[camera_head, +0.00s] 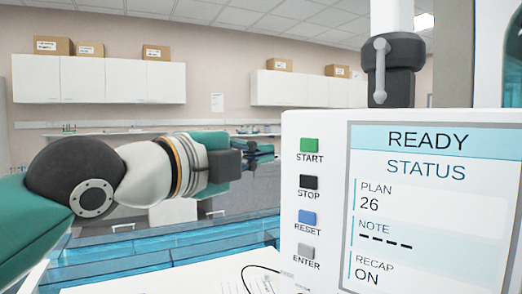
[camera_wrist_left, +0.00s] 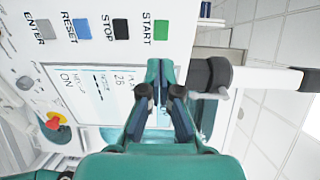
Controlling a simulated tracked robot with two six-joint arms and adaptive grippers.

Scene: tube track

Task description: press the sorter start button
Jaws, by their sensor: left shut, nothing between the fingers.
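The green START button (camera_head: 310,145) is at the top of the button column on the white sorter panel (camera_head: 294,200). It also shows in the left wrist view (camera_wrist_left: 161,30), near the top and clear of the fingers. The screen (camera_head: 430,200) beside it reads READY, PLAN 26 and RECAP ON. My left gripper (camera_head: 266,152) is just left of the panel in the head view, at about the button's height. Its fingers are shut and empty in the left wrist view (camera_wrist_left: 160,70), with the tips below the button in that picture. No contact shows. My right gripper is not in view.
Under START are the black STOP (camera_head: 308,182), blue RESET (camera_head: 307,218) and grey ENTER (camera_head: 306,251) buttons. A red knob on yellow (camera_wrist_left: 55,121) shows at the wrist view's lower left. A dark post fitting (camera_head: 392,70) stands behind the panel. Blue transparent covers (camera_head: 170,247) lie left.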

